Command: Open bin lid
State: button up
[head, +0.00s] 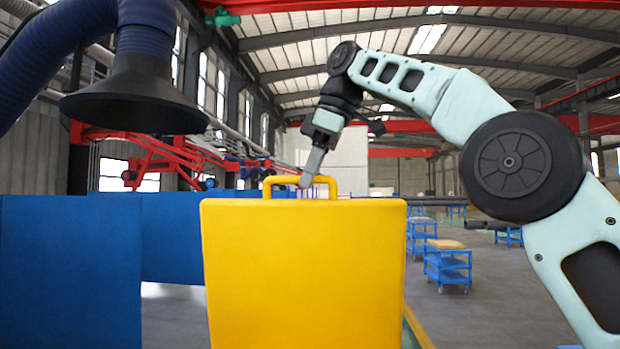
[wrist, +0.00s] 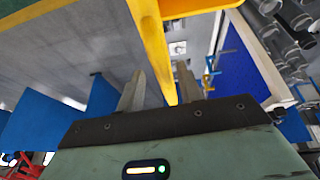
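A yellow panel (head: 303,275), which looks like the bin lid, stands upright in the middle of the head view. A yellow loop handle (head: 285,180) is on its top edge. My gripper (head: 306,183) reaches down to the handle from above. In the wrist view a yellow bar (wrist: 154,50) runs between the two fingers of my gripper (wrist: 160,85). The fingers are apart, with narrow gaps visible beside the bar. The head view shows the fingers edge-on. The bin's body is hidden behind the panel.
A blue panel (head: 70,270) stands at the left. A dark suction hood (head: 135,95) hangs at the upper left. Blue carts (head: 447,265) stand on the open floor at the right.

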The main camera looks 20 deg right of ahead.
jog(key=shift+v, duration=1)
jog(key=s+d+b, duration=0.3)
jog(key=s+d, duration=0.3)
jog(key=d, duration=0.4)
jog(key=shift+d+b, duration=0.4)
